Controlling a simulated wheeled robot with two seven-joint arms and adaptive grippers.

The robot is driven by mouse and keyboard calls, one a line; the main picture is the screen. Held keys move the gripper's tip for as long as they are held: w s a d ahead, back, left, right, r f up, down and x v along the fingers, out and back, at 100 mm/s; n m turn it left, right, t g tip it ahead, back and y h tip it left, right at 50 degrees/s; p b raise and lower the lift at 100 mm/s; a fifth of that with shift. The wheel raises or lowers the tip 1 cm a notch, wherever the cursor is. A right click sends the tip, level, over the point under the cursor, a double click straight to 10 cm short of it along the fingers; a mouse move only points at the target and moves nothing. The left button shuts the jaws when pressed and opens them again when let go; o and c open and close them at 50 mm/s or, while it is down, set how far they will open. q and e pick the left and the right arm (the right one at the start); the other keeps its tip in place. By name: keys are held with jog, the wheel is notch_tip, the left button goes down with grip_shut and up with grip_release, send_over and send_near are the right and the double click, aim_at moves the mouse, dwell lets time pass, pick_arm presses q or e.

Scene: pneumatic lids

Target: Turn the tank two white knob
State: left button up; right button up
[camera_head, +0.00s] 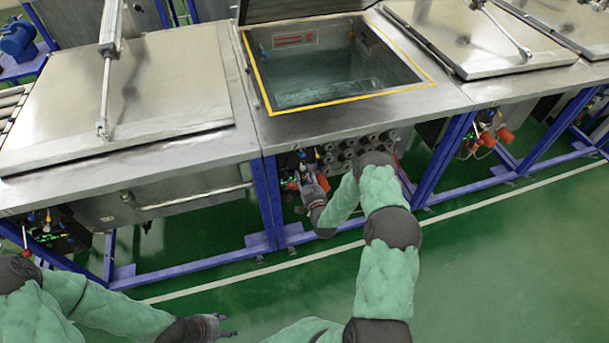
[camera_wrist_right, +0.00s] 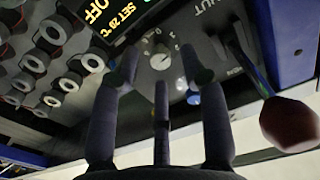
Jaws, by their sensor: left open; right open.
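A small white knob (camera_wrist_right: 160,58) with a numbered dial around it sits on the dark control panel in the right wrist view. My right gripper (camera_wrist_right: 162,78) is open, with its fingers pointing at the panel and the knob showing between the fingertips. I cannot tell whether they touch it. In the head view, the right gripper (camera_head: 308,187) is at the panel below the open tank (camera_head: 335,75) with the yellow-edged opening, and the knob cannot be made out. My left gripper (camera_head: 222,326) is open and empty, low over the green floor.
A lever with a dark red ball (camera_wrist_right: 290,122) stands right of the knob. A lit display (camera_wrist_right: 105,12) is at upper left, beside several round grey fittings (camera_wrist_right: 36,61). Blue frame legs (camera_head: 268,205) flank the panel. The green floor (camera_head: 520,250) in front is clear.

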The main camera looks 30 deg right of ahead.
jog(key=shift+w, duration=0.35)
jog(key=shift+c, duration=0.3)
grip_shut()
